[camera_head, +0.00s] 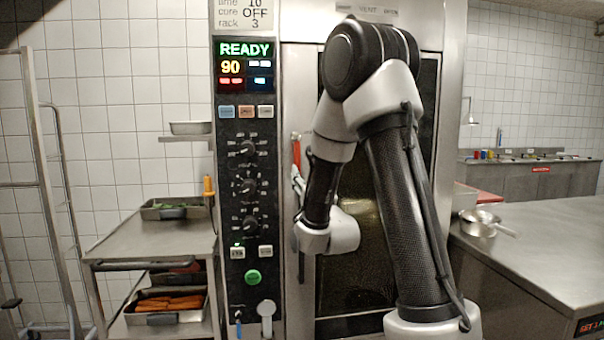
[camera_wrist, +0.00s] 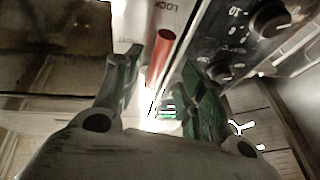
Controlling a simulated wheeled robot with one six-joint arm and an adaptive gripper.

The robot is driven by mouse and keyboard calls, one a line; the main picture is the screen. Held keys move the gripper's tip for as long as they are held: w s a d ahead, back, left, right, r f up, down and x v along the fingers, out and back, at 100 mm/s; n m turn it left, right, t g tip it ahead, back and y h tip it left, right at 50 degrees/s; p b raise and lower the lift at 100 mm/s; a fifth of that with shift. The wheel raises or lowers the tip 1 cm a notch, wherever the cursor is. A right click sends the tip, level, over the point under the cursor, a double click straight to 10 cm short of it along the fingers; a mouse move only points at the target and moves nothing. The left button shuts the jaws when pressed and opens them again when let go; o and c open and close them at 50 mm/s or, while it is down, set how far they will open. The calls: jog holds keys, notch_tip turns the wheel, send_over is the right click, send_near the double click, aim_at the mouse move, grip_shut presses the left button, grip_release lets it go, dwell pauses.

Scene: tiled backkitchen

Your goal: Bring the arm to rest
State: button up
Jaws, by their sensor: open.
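My arm rises in front of the oven door in the head view and bends back down. Its wrist hangs near the door's left edge. My gripper (camera_wrist: 160,95) shows in the wrist view with its two dark green-grey fingers apart and nothing between them. A red handle (camera_wrist: 160,58) shows beyond the fingers, close to the left one; I cannot tell whether they touch. In the head view the same red handle (camera_head: 296,150) stands upright at the door's left edge, above my wrist. The fingers are mostly hidden in the head view.
The oven's control panel (camera_head: 245,170) reads READY and 90. A steel trolley (camera_head: 150,245) at left bears a tray (camera_head: 176,213), with a pan of orange food (camera_head: 167,304) below. At right a steel counter (camera_head: 540,235) holds a pot (camera_head: 480,225). A rack (camera_head: 45,180) stands far left.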

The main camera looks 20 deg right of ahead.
dwell(0.4)
jog(key=s+f+g, duration=0.2)
jog(key=s+g, duration=0.4)
jog(key=s, duration=0.6)
jog(key=s+a+f+g+y, duration=0.1)
jog(key=s+f+g, duration=0.2)
jog(key=s+g, duration=0.3)
jog(key=s+a+f+n+g+y, duration=0.1)
jog(key=s+g, duration=0.5)
jog(key=s, duration=1.1)
jog(key=shift+s+f, duration=0.35)
jog(key=shift+f, duration=0.4)
